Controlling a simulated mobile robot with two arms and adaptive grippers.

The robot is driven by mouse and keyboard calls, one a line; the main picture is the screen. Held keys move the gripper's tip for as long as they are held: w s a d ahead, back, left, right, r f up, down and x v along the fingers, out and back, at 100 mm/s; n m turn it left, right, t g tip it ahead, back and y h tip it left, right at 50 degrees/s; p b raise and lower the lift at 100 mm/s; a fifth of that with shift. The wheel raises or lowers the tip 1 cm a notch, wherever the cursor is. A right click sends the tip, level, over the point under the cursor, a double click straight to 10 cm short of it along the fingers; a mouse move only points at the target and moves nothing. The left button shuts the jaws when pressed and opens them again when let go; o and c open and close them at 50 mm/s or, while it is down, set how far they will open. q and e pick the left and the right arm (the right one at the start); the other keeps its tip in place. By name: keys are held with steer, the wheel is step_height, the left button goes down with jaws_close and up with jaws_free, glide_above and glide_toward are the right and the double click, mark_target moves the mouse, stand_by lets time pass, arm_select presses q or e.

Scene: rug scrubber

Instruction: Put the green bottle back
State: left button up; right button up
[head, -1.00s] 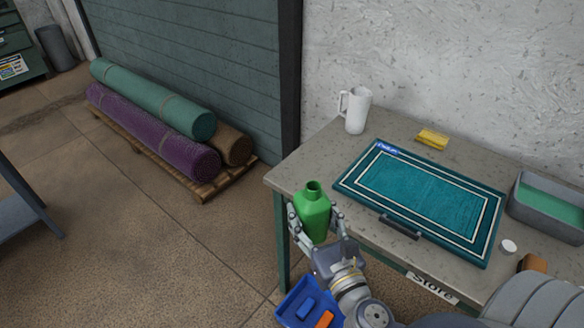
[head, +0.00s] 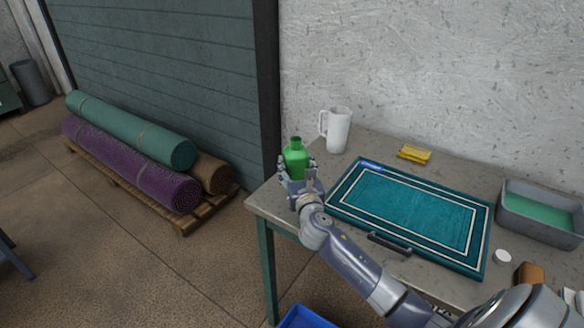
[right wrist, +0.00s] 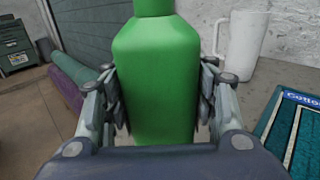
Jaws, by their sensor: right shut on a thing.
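The green bottle (head: 296,158) is upright at the back left corner of the table, left of the white jug. My right gripper (head: 298,176) is shut on it, with fingers on both sides of its body. In the right wrist view the bottle (right wrist: 156,80) fills the middle between the fingers of my right gripper (right wrist: 158,105). Its base is hidden, so I cannot tell whether it touches the table. A white cap (head: 502,257) lies on the table's right part. My left gripper is not in view.
A white jug (head: 337,130) and a yellow sponge (head: 414,154) stand along the back. A teal rug sample (head: 410,213) fills the middle of the table (head: 282,205). A grey tray with green liquid (head: 540,211) is at right. A blue bin (head: 305,318) is on the floor.

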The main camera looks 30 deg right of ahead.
steer(key=shift+w+d+f+b, duration=0.25)
steer(key=shift+w+d+f, duration=0.1)
steer(key=shift+w+f, duration=0.4)
steer(key=shift+w+d+f+b, duration=0.3)
steer(key=shift+w+f, duration=0.2)
steer(key=shift+w, duration=0.4)
steer(key=shift+w+d+f+b, duration=0.2)
steer(key=shift+w+d+f, duration=0.2)
steer(key=shift+w+f, duration=0.35)
steer(key=shift+w, duration=0.1)
steer(key=o, duration=1.4)
steer(key=shift+f, duration=0.1)
steer(key=shift+o, duration=0.2)
steer(key=v, duration=1.2)
